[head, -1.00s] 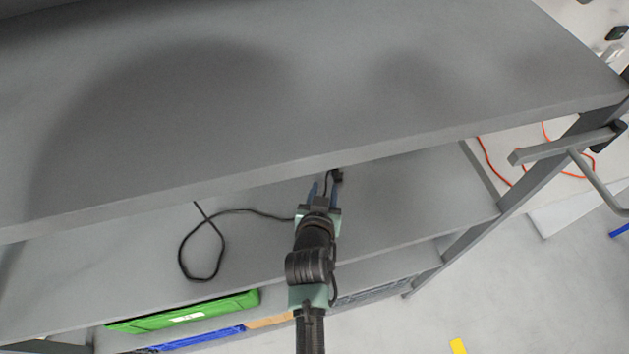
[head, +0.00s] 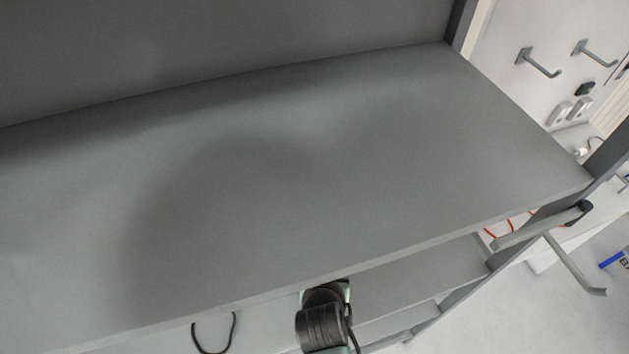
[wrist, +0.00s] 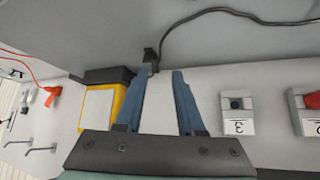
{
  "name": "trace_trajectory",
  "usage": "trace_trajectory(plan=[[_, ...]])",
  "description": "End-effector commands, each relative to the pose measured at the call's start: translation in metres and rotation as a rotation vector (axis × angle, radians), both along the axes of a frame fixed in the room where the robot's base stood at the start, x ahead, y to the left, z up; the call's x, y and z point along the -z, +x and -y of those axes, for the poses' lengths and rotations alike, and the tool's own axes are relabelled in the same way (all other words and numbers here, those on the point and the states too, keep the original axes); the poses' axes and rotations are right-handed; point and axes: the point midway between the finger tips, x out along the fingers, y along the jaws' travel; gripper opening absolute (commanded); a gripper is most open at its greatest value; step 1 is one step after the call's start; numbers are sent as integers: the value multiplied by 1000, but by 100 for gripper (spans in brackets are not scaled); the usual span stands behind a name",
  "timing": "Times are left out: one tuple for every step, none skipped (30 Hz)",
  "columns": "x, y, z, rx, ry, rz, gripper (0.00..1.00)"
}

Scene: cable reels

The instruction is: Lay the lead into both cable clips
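The lead is a thin black cable. In the wrist view the lead (wrist: 245,13) curves along the grey shelf surface at the top and comes down toward a small black block (wrist: 150,57). I cannot tell whether this block is a cable clip or the lead's end. My gripper (wrist: 163,74) has its two blue fingers apart, with nothing seen between them. The block is at the left fingertip; whether they touch is unclear. In the head view a loop of the lead (head: 234,324) shows below the upper shelf's edge. The fingers are hidden there, and no clip can be made out clearly.
The upper grey shelf (head: 300,190) covers most of the head view, above the lower shelf (head: 425,280). A metal bracket (head: 540,225) sticks out at right. The wrist view shows a yellow-black box (wrist: 97,100) and white numbered holders (wrist: 237,113) beyond the fingers.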

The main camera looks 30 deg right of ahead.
Motion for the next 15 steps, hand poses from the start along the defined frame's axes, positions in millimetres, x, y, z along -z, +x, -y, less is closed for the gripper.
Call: trace_trajectory(plan=[[7,3,2,1,0,1,38],[10,4,3,1,0,1,38],[15,6,5,2,0,2,38],[19,8,6,1,1,2,38],[22,11,8,1,0,3,38],[27,14,10,0,0,2,38],[31,16,12,0,0,2,38],[34,18,14,0,0,2,38],[39,21,16,1,-1,2,38],[42,23,18,1,-1,2,38],[45,26,19,0,-1,3,38],[49,28,22,-1,-1,3,38],[52,30,23,-1,-1,3,38],[55,32,25,-1,-1,3,38],[58,35,27,0,-1,3,38]])
